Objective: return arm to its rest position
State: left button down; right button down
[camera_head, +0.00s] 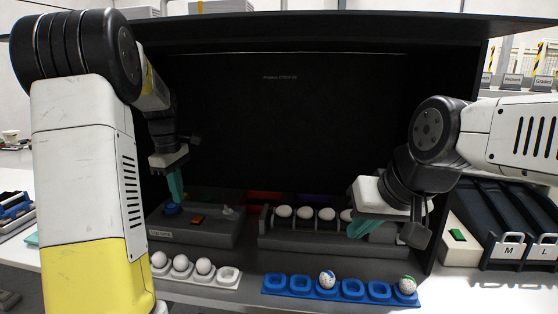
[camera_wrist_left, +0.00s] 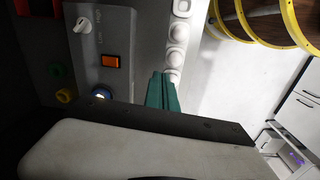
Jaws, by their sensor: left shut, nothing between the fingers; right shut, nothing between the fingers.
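My left gripper (camera_head: 175,187) hangs over the grey control box on the left, with its teal fingers shut and empty. In the left wrist view its shut teal fingers (camera_wrist_left: 162,92) show beside the white egg tray. My right gripper (camera_head: 362,228) is over the right part of the grey egg rack, its teal fingers shut and empty. The white tray (camera_head: 228,281) holds several white eggs. The blue tray (camera_head: 275,284) holds two speckled eggs (camera_head: 327,280), (camera_head: 408,285), with its other cups empty. White eggs (camera_head: 306,213) sit in the rack (camera_head: 300,243), partly hidden by my right gripper.
A dark booth (camera_head: 285,120) encloses the rack and the control box (camera_head: 195,233), which has an orange switch (camera_head: 198,220). Black bins marked M and L (camera_head: 500,215) stand at the right. The table front between the trays is narrow.

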pick_arm(q)
jog(key=s+d+r+m+t+h, duration=0.1)
jog(key=s+d+r+m+t, duration=0.1)
jog(key=s+d+r+m, duration=0.35)
jog(key=s+d+r+m+t+h, duration=0.1)
jog(key=s+d+r+m, duration=0.15)
jog(key=s, duration=0.55)
jog(key=s+d+f+m+t, duration=0.1)
jog(key=s+d+m, duration=0.2)
jog(key=s+m, duration=0.1)
jog(key=s+d+f+m+t, duration=0.1)
jog(key=s+d+m, duration=0.2)
jog(key=s, duration=0.4)
jog(key=shift+m+t, duration=0.3)
jog(key=shift+m, duration=0.1)
